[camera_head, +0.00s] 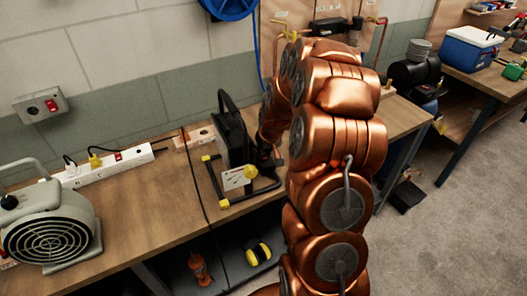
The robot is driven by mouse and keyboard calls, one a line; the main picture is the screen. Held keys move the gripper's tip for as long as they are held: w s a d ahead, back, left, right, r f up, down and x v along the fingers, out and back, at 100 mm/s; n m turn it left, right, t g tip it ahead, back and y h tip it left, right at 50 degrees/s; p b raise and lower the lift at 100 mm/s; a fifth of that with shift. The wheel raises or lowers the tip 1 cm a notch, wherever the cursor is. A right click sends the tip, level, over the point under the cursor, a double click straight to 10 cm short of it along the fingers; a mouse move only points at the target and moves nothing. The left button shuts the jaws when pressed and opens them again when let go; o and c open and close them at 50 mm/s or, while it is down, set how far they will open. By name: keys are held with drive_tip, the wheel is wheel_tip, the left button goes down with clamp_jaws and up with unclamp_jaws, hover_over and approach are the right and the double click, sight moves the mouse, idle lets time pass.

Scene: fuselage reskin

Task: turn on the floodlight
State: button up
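A black floodlight (231,137) stands upright on a dark tubular stand with yellow end caps, near the middle of the wooden workbench. I see it from an angle, and its lamp face and any switch cannot be made out; no glow shows. A white tag with a yellow knob hangs at the front of the stand. My copper arm reaches over the bench from the right. My dark gripper (268,160) points down close beside the right side of the floodlight. Its fingers are small and partly hidden, so I cannot tell whether they touch it or are open.
A fan heater (48,228) and a white power strip (105,168) with plugs sit left on the bench (150,215). A black cable runs down past the floodlight. A lower shelf holds an orange tool (200,268) and yellow ear muffs (258,252). A blue cooler (470,47) stands far right.

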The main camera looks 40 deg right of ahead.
clamp_jaws()
drive_tip(key=shift+w+f+g+b, duration=0.15)
drive_tip(key=shift+g+b, duration=0.35)
drive_tip(key=shift+b, duration=0.15)
drive_tip(key=shift+w+g+b, duration=0.15)
drive_tip(key=shift+g+b, duration=0.65)
drive_tip(key=shift+g, duration=0.1)
drive_tip(key=shift+w, duration=0.1)
drive_tip(key=o, duration=0.6)
unclamp_jaws()
drive_tip(key=shift+y, duration=0.3)
drive_tip(key=shift+r, duration=0.25)
